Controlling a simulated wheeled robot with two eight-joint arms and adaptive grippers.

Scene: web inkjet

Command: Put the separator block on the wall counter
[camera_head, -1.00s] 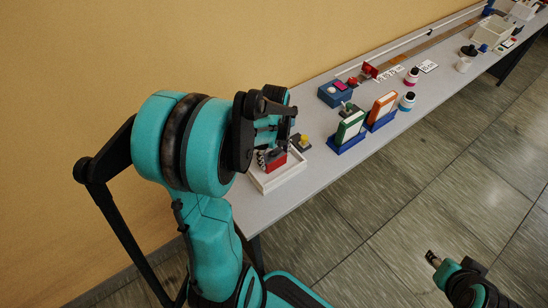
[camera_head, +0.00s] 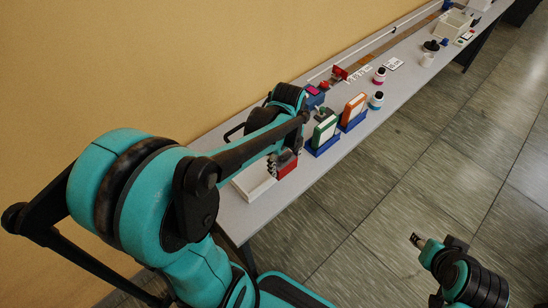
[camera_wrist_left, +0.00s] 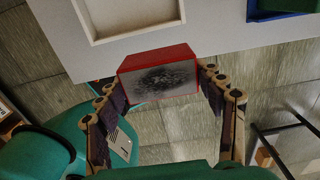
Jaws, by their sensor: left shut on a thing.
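My left gripper (camera_head: 279,163) is shut on a red block (camera_head: 288,171), seemingly the separator block. In the left wrist view the block (camera_wrist_left: 158,78) sits between the two fingers, a grey face with a dark smudge towards the camera. It is held near the counter's front edge, with floor visible below it. The wall counter (camera_head: 237,213) is the long grey top along the yellow wall. My right gripper (camera_head: 418,241) is over the floor at lower right, away from the counter; its jaws are too small to read.
An empty-looking white tray (camera_head: 243,190) lies at the counter's near end; it also shows in the left wrist view (camera_wrist_left: 88,25). Beyond it stand a green item (camera_head: 324,132) and an orange item (camera_head: 352,111) in blue holders, with bottles (camera_head: 376,100) past them.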

